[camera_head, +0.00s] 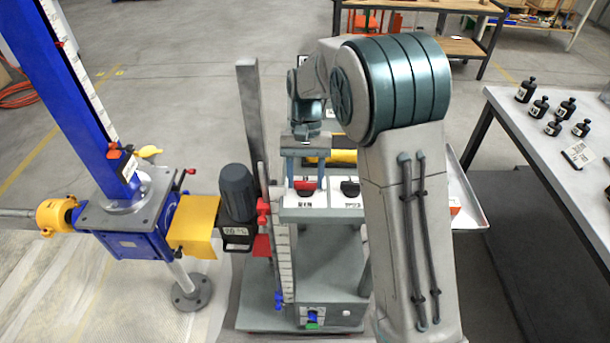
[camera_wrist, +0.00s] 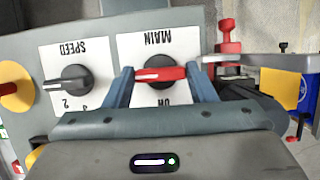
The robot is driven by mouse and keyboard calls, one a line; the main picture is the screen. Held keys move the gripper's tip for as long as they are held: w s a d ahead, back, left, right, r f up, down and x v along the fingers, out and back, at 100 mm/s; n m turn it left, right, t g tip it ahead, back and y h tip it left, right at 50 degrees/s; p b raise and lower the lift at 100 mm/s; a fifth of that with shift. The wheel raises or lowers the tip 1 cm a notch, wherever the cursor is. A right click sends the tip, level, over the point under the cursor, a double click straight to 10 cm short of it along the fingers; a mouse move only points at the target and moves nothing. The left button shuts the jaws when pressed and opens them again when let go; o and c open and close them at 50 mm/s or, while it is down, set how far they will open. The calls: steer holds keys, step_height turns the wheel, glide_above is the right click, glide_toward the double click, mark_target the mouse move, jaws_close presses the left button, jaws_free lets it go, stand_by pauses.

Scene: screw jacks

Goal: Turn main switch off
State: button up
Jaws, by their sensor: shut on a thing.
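The main switch is a red knob (camera_wrist: 172,74) on a white plate marked MAIN, with an ON label partly hidden behind my gripper. The wrist view shows the panel upside down. The knob lies about level in that view, with a white mark at its left end. It also shows as a red knob in the head view (camera_head: 305,186). My gripper (camera_wrist: 161,76) has one blue-grey finger at each end of the knob and is shut on it. In the head view my gripper (camera_head: 306,177) reaches down to the panel from above.
A black SPEED knob (camera_wrist: 76,78) sits beside the main switch. A red and yellow button (camera_wrist: 12,86) is at the wrist view's left edge. A blue screw jack (camera_head: 125,240) and dark motor (camera_head: 238,190) stand left of the panel. A table with black weights (camera_head: 540,105) stands right.

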steer(key=o, duration=1)
steer(key=shift+a, duration=0.1)
steer(key=shift+n, duration=0.3)
